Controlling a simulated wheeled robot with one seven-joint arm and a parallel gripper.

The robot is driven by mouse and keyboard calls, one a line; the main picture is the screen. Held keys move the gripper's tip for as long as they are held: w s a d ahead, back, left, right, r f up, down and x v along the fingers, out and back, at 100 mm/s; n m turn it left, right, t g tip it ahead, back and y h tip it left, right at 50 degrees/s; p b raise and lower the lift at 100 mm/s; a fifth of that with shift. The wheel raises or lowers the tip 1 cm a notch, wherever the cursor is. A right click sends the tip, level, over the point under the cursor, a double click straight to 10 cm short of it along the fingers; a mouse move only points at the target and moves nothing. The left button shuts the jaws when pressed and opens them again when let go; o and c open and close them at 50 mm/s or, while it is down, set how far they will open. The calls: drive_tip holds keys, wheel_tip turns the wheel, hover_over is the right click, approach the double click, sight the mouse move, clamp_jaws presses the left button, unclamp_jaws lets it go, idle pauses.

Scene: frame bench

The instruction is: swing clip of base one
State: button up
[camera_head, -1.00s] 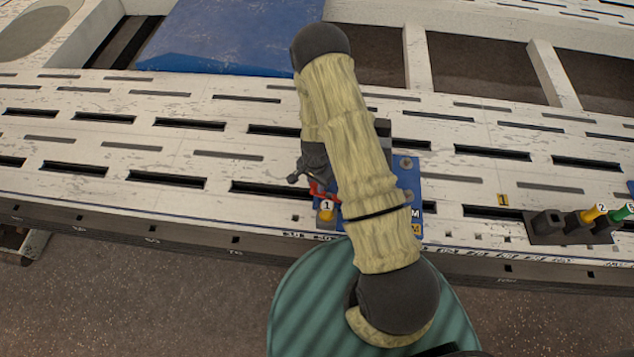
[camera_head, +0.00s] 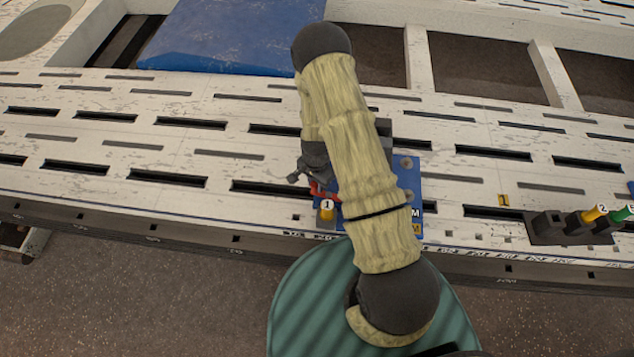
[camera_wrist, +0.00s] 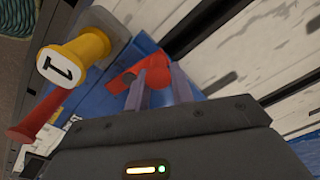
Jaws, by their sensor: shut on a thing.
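The clip (camera_wrist: 153,72) is red and sits over a blue base (camera_wrist: 93,88) in the wrist view. My gripper (camera_wrist: 159,73) is shut on it, with one grey finger on each side of the red part. In the head view my arm covers much of the blue base (camera_head: 408,172). Only a little red of the clip (camera_head: 318,189) shows there, beside my dark wrist. A yellow plug marked 1 (camera_head: 327,213) stands at the front left of the base. It is large at the left in the wrist view (camera_wrist: 85,48), beside a red bar (camera_wrist: 38,117).
The base is on a white slotted bench (camera_head: 230,140). A dark holder (camera_head: 548,226) with a yellow piece (camera_head: 592,214) and a green piece (camera_head: 619,213) is at the right. A blue panel (camera_head: 235,35) lies at the back. The bench left of the base is clear.

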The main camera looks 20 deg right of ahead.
drive_tip(key=shift+w+a, duration=0.1)
drive_tip(key=shift+a, duration=0.05)
drive_tip(key=o, duration=0.9)
drive_tip(key=shift+r, duration=0.15)
wheel_tip(320, 180, up, 17)
drive_tip(key=p, duration=0.3)
drive_tip(key=shift+r, duration=0.1)
